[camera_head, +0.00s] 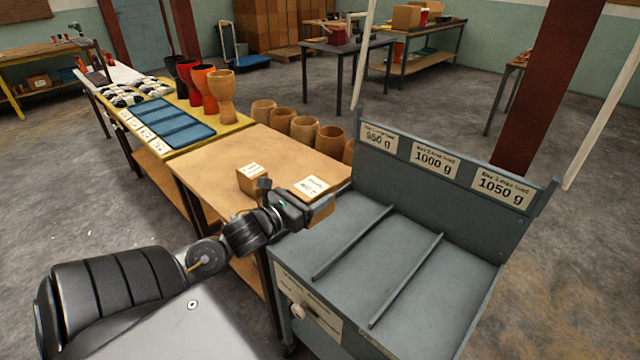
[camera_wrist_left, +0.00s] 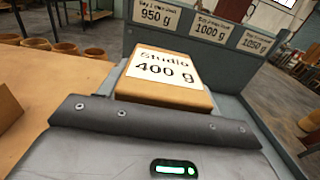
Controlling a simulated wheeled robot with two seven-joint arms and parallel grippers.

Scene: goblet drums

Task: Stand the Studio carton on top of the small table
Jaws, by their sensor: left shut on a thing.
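The Studio carton (camera_head: 322,210) is a small brown box with a white top label. In the left wrist view the carton (camera_wrist_left: 160,92) shows its label, "Studio 400 g". My left gripper (camera_head: 300,208) is shut on it, near the right edge of the brown wooden table (camera_head: 228,152) and beside the grey bay unit. The carton looks level, label up; I cannot tell whether it touches the surface below. A dark table (camera_head: 348,46) stands farther back; I cannot tell which table is the small one. My right gripper is out of view.
Another small carton (camera_head: 252,180) stands on the wooden table, left of the gripper. Several wooden drum shells (camera_head: 303,129) line its far edge. The grey unit (camera_head: 400,262) has empty bays marked 950 g, 1000 g and 1050 g. A red-brown post (camera_head: 535,110) stands behind it.

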